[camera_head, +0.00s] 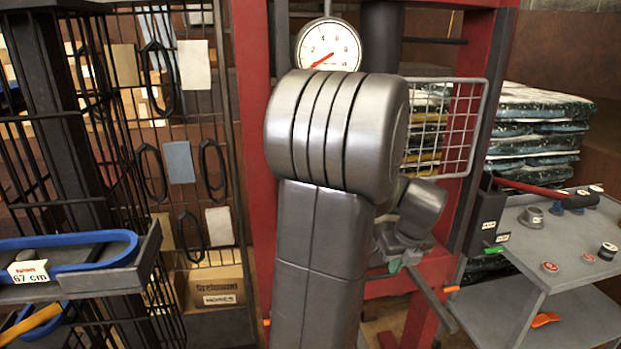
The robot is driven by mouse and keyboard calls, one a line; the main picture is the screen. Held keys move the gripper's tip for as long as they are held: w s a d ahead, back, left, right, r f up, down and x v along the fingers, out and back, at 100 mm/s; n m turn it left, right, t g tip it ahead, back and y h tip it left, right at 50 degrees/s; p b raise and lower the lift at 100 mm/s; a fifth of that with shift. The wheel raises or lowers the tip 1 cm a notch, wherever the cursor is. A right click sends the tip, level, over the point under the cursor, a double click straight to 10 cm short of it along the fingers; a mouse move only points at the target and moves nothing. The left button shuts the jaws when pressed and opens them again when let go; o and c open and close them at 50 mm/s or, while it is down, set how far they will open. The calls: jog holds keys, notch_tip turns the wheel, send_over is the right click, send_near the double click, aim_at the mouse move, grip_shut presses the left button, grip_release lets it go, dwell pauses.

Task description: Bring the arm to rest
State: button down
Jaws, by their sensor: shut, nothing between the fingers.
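My own grey metal arm fills the middle of the head view, with a large rounded elbow joint above a thick link. Behind it to the right, a smaller wrist joint of mine shows. My gripper (394,264) is only partly seen below that wrist, small and half covered by the thick link. It is shut and I see nothing held in it. It appears in front of the red lift frame (480,120), but I cannot tell whether it touches anything there.
A round gauge (329,46) stands above my elbow. A wire mesh panel (455,125) is at right. A grey cart (575,250) with small parts stands at far right. A black wire rack (110,150) and a grey tray with a blue loop (75,262) are at left.

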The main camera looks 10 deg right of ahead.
aim_at(381, 277)
jog(key=w+f, duration=0.2)
jog(key=f, duration=0.1)
jog(key=w+f, duration=0.2)
jog(key=f, duration=0.2)
jog(key=w+f, duration=0.2)
jog(key=f, duration=0.1)
jog(key=shift+w+a+f, duration=0.15)
jog(key=shift+a, duration=0.15)
